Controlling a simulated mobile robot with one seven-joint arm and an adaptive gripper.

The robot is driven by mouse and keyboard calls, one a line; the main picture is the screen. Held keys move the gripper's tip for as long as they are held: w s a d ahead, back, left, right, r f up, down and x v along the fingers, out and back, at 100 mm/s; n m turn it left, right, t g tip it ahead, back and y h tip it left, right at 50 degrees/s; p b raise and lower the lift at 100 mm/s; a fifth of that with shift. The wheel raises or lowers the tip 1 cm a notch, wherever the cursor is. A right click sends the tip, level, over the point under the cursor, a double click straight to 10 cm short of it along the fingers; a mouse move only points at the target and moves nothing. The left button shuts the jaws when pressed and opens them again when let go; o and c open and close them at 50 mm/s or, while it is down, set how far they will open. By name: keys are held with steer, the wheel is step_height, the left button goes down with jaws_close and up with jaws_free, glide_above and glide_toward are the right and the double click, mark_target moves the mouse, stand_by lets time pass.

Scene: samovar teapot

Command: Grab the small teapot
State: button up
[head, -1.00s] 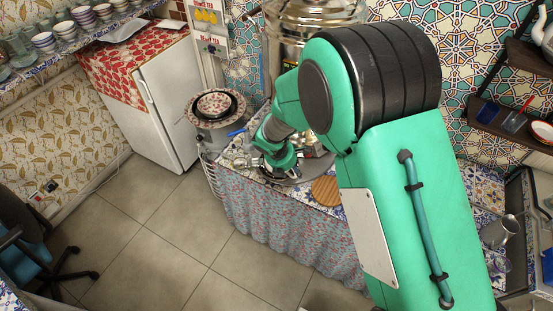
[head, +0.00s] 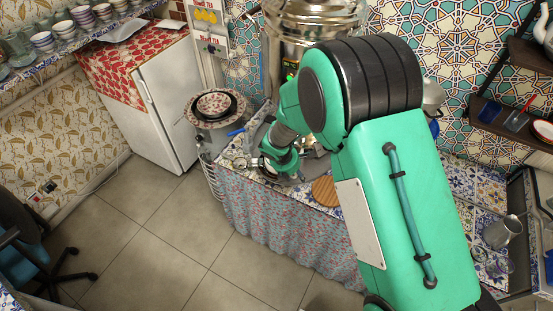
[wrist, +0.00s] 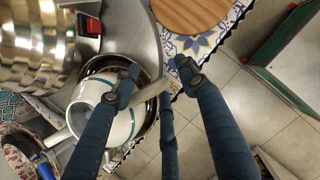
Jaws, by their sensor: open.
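In the wrist view, a small white teapot (wrist: 122,128) with green bands sits on a round metal surface beside the large brass samovar (wrist: 35,45). My gripper (wrist: 153,85) is open, with its dark blue fingers spread. The left finger crosses in front of the teapot and hides part of it. The other fingers are to the right of the teapot. A pale strip lies between the fingertips; I cannot tell whether it is the handle. In the head view my gripper (head: 284,160) is low over the counter, and I cannot make out the teapot there.
A round wooden board (head: 325,191) lies at the counter's front edge. A stack of patterned plates (head: 215,105) stands on a metal drum at left, with a white fridge (head: 165,95) beyond. A metal jug (head: 502,231) stands at right. The floor in front is clear.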

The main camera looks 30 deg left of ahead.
stand_by(0.4)
jaws_close()
steer(key=shift+r, duration=0.25)
stand_by(0.4)
steer(key=shift+r+p, duration=0.5)
steer(key=shift+r, duration=1.05)
steer(key=shift+s+d+r, duration=0.1)
steer(key=shift+s, duration=0.05)
steer(key=s+d+r, duration=0.1)
steer(key=s+d, duration=0.8)
steer(key=s, duration=0.3)
steer(key=shift+d+r, duration=0.15)
steer(key=shift+s+d, duration=0.1)
steer(key=shift+s, duration=0.05)
